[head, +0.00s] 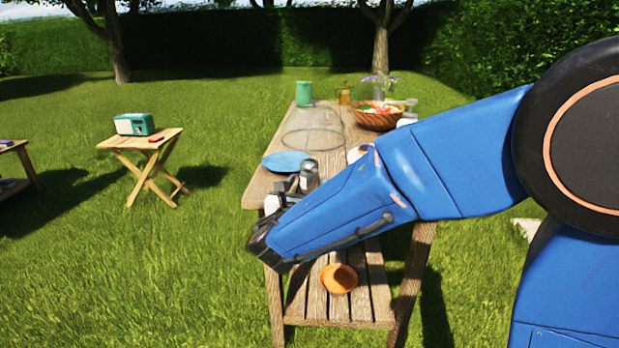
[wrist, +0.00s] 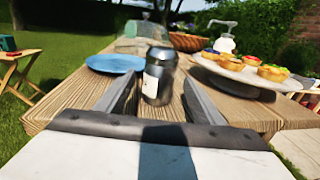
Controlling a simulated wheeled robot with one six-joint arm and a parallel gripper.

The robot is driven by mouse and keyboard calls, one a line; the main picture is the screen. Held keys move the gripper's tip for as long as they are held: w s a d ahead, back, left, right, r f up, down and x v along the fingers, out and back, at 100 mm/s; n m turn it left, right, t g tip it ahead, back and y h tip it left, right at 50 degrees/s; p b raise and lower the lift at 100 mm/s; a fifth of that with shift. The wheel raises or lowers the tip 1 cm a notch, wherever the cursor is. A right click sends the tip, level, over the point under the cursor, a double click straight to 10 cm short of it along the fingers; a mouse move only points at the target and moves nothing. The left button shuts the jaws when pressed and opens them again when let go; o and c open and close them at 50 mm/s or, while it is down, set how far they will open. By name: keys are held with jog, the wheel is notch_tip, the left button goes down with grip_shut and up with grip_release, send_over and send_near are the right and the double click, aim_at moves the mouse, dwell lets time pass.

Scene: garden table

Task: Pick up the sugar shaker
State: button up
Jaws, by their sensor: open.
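The sugar shaker, a dark grey metallic cylinder with a pale label, stands upright near the table's front edge. It shows in the wrist view (wrist: 159,72) between my two fingers, and in the head view (head: 310,174) just beyond my gripper (head: 287,188). My gripper (wrist: 159,92) is open, with one finger on each side of the shaker. I cannot tell whether either finger touches it. The shaker's lower part is partly hidden by my gripper and arm in the head view.
A blue plate (wrist: 116,63) lies left of the shaker on the wooden table (wrist: 75,92). A white stand (wrist: 240,75) with several tarts is close on the right. Farther back are a clear dome (head: 312,130), a basket (head: 377,120) and a green jar (head: 304,94).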

aim_at(307, 181)
jog(key=w, duration=0.3)
jog(key=shift+w+d, duration=0.25)
jog(key=shift+d, duration=0.05)
jog(key=shift+c, duration=0.6)
jog(key=c, duration=1.1)
